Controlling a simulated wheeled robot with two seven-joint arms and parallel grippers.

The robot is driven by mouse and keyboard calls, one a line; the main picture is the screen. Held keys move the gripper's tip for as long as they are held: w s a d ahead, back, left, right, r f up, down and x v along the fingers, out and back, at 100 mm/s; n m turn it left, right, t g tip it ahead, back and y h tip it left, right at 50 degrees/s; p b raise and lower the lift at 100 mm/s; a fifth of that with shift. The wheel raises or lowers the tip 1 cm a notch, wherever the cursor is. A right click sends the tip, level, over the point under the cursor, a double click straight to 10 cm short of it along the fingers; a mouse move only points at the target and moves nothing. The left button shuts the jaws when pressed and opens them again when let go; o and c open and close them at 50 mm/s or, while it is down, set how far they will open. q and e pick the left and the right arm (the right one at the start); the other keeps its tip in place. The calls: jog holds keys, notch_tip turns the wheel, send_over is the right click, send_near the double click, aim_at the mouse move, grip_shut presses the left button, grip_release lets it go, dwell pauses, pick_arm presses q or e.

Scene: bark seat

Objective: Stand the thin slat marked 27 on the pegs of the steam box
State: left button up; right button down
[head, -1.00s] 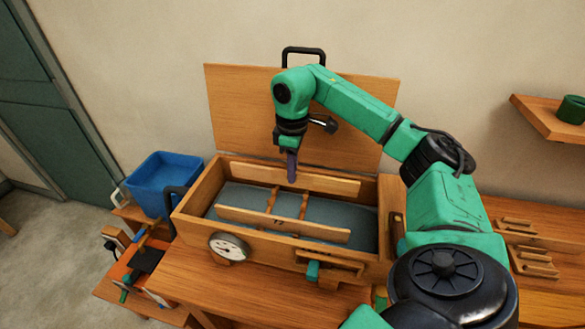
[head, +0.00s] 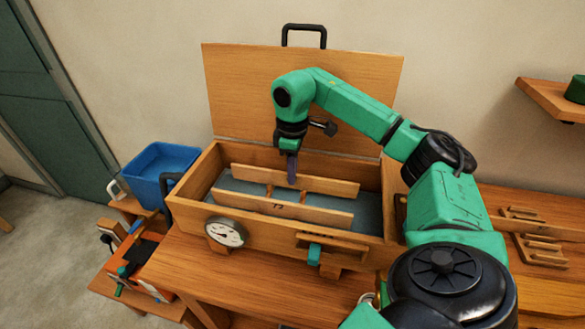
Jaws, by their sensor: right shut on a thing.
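The steam box (head: 196,183) is an open wooden box with a dark grey-blue inside. My right gripper (head: 291,179) reaches down into it and is shut on a thin wooden slat (head: 335,187). That slat is on edge, lengthwise along the box, towards the back. I see no number on it. A second slat (head: 320,215) stands parallel in front, with a small dark mark that I cannot read surely. Short wooden peg bars (head: 303,197) show between the slats. I cannot tell whether the held slat touches them. My left gripper is not in view.
The box's lid (head: 240,95) stands open behind it. A round gauge (head: 226,232) and a green-handled latch (head: 314,254) are on the box's front. A blue bin (head: 160,172) stands at left. Several wooden pieces (head: 538,250) lie on the bench at right.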

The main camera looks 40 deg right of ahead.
jog(key=shift+f, duration=0.3)
dwell(0.5)
jog(key=c, duration=0.8)
grip_release()
jog(key=shift+c, duration=0.2)
jog(key=shift+r, duration=0.1)
notch_tip(320, 180, up, 11)
jog(key=p, duration=1)
